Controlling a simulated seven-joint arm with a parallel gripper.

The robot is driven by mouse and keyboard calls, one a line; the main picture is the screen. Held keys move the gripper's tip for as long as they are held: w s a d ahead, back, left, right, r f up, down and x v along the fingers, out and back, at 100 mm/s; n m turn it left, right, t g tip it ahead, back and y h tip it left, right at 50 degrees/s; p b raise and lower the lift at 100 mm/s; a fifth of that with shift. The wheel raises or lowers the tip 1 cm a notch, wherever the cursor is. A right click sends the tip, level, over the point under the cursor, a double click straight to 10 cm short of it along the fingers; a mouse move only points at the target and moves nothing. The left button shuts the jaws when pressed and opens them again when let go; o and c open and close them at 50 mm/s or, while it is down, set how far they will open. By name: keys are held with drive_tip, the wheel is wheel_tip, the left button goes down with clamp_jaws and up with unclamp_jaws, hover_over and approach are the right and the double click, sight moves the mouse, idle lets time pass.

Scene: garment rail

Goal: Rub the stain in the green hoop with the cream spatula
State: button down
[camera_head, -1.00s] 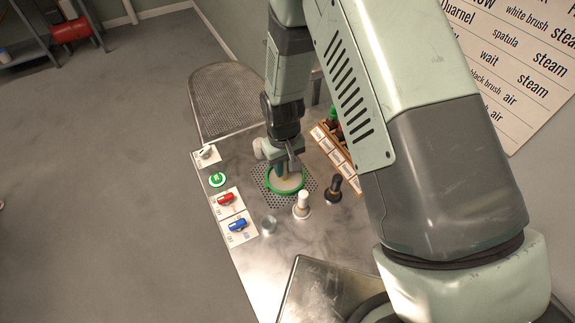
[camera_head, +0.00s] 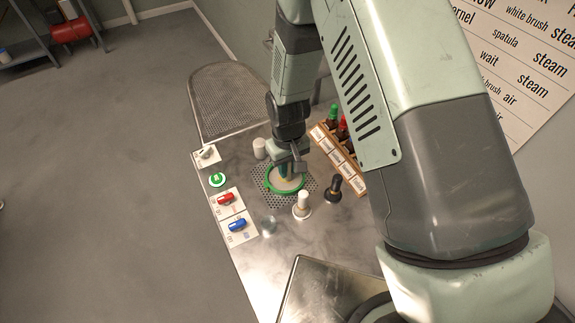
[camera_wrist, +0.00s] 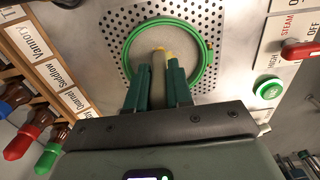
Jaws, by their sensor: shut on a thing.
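The green hoop (camera_head: 267,187) lies on the perforated plate on the table, with pale cloth inside it. It also shows in the wrist view (camera_wrist: 126,50). My gripper (camera_head: 289,172) is over the hoop, pointing down. In the wrist view my gripper's dark green fingers (camera_wrist: 159,68) are shut on the cream spatula (camera_wrist: 170,57), of which only a small pale end shows past the fingers. A small yellow-brown patch, apparently the stain (camera_wrist: 158,49), is right beside that end inside the hoop. I cannot tell whether the spatula touches the cloth.
A wooden rack (camera_head: 333,151) of labelled bottles stands right of the hoop. A white-topped brush (camera_head: 302,204) and a dark brush (camera_head: 334,188) stand in front. A red switch (camera_head: 225,199), blue switch (camera_head: 237,225) and green button (camera_head: 217,180) line the left. A white cylinder (camera_head: 260,148) stands behind.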

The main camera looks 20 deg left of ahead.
drive_tip(key=shift+a+f, duration=0.15)
drive_tip(key=shift+a, duration=0.8)
drive_tip(key=shift+d, duration=0.2)
drive_tip(key=shift+d, duration=0.95)
drive_tip(key=shift+a, duration=0.1)
drive_tip(key=shift+a, duration=1.05)
